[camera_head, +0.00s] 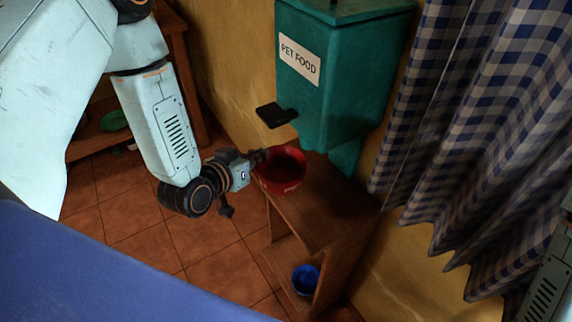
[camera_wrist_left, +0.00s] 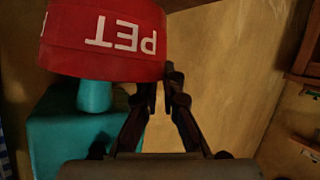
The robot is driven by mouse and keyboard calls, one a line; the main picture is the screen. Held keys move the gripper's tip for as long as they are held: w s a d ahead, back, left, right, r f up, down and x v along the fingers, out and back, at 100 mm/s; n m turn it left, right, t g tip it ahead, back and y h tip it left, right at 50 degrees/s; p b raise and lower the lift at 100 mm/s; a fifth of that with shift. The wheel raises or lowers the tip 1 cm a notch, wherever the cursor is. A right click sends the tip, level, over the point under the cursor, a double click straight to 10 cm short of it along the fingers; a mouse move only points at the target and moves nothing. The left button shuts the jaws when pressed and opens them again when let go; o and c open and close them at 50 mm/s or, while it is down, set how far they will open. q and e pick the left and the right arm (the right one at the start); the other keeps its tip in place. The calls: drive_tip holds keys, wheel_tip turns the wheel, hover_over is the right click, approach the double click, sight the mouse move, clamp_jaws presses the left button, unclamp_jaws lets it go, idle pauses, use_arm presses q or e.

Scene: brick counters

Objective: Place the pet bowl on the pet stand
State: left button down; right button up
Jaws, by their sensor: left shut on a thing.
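The pet bowl (camera_head: 281,184) is red, with white lettering, and looks upright at the left end of the wooden pet stand (camera_head: 335,205). I cannot tell whether it rests on the top or hangs just above it. In the left wrist view the bowl (camera_wrist_left: 100,40) fills the upper left, with "PET" upside down. My left gripper (camera_head: 259,156) is shut on the bowl's left side; its fingers (camera_wrist_left: 163,88) show beside the bowl in the left wrist view. My right gripper is not in view.
A teal pet food dispenser (camera_head: 335,85) with a black lever (camera_head: 276,115) hangs over the stand. A blue bowl (camera_head: 305,279) sits low in the stand. A checkered curtain (camera_head: 470,140) hangs at right. A wooden shelf (camera_head: 95,140) stands at left. The stand's right top is clear.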

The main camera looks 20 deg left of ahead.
sight(283, 163)
use_arm(q)
drive_tip(key=w+d, duration=0.5)
drive_tip(key=shift+w+r, duration=0.2)
drive_tip(key=shift+w, duration=0.05)
wheel_tip(283, 163, down, 3)
drive_tip(key=shift+a+r, duration=0.1)
drive_tip(key=shift+a, duration=0.05)
drive_tip(key=shift+w+f, duration=0.15)
drive_tip(key=shift+f, duration=0.2)
drive_tip(key=f+b, duration=0.1)
drive_tip(key=f, duration=0.2)
drive_tip(key=shift+s, duration=0.2)
drive_tip(key=shift+w+f, duration=0.2)
drive_tip(key=shift+f, duration=0.15)
drive_tip(key=shift+w+f, duration=0.1)
drive_tip(key=shift+w, duration=0.05)
drive_tip(key=c, duration=1.7)
unclamp_jaws()
drive_tip(key=shift+s, duration=0.2)
drive_tip(key=shift+o, duration=1)
drive_tip(key=shift+w+f, duration=0.1)
